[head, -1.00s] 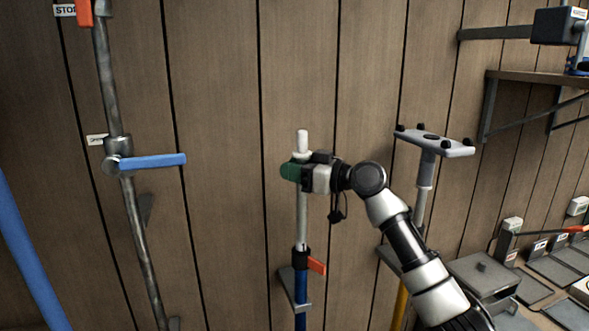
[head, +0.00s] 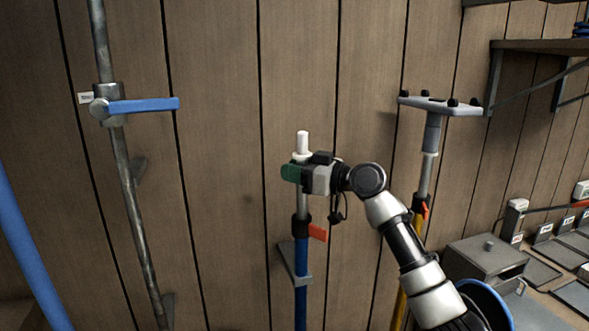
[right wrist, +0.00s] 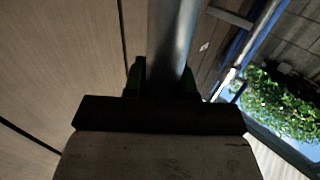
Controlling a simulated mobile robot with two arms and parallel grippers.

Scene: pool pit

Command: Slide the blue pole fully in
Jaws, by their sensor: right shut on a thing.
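The blue pole stands upright by the wooden wall, with a blue outer tube (head: 301,262) and a thinner silver inner tube (head: 303,204). A short silver length shows between the black collar and my gripper. The inner tube ends in a white tip (head: 302,143) above the gripper. An orange lever (head: 318,232) sticks out to the right at the collar. My right gripper (head: 292,173) is shut on the inner tube near its top. In the right wrist view the silver tube (right wrist: 172,40) runs between the dark fingers. My left gripper is not in view.
A grey bracket (head: 294,264) holds the blue tube. A yellow pole with a grey flat head (head: 440,105) stands to the right. A metal pipe with a blue lever (head: 144,105) is on the left. A grey box (head: 486,258) sits at lower right.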

